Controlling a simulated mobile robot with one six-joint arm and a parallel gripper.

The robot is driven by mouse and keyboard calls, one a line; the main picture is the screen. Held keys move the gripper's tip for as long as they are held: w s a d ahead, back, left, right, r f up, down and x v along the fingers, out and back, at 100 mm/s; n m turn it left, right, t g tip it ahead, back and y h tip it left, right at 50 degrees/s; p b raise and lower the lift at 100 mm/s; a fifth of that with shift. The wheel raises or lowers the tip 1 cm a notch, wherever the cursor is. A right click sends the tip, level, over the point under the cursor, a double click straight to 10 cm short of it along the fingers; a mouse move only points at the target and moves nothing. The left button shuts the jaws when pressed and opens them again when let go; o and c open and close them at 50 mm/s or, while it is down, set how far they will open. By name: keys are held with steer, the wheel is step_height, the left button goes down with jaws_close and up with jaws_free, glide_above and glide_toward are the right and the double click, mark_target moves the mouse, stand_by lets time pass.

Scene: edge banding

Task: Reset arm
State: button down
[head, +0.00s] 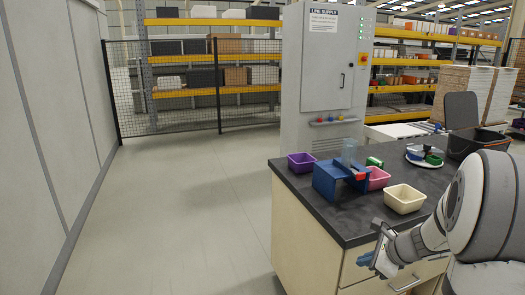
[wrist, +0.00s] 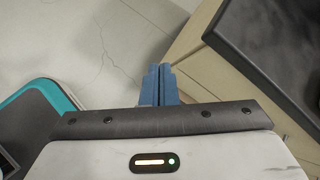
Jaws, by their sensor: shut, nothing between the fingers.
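My gripper (head: 368,258) hangs in front of the bench at the lower right of the head view, below the worktop's edge and beside the drawers. In the wrist view the two blue fingers (wrist: 160,84) are pressed together with nothing between them. They point past the bench corner, with the floor beyond. My white and grey arm fills the lower right of the head view and hides part of the bench.
The dark worktop (head: 318,205) carries a purple bin (head: 301,163), a blue fixture (head: 325,183), a pink bin (head: 378,178), a cream bin (head: 404,199) and a round white tray (head: 424,160). A grey cabinet (head: 330,65) stands behind. Floor (head: 190,210) to the left is clear.

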steer(key=s+a+r+n+g+p, duration=0.3)
steer(key=s+a+r+n+p, duration=0.1)
steer(key=s+a+r+n, duration=0.7)
steer(key=s+a+r+n+h+p, duration=0.1)
steer(key=s+r+n+h+p, duration=0.1)
steer(key=s+n, duration=0.3)
steer(key=s+a+r+n+g+h+p, duration=0.1)
steer(key=s+a+r+n+h+p, duration=0.1)
steer(key=s+n, duration=0.3)
steer(key=r+n, duration=0.1)
steer(key=n, duration=0.1)
steer(key=shift+s+n+h, duration=0.3)
steer(key=shift+s+n, duration=0.1)
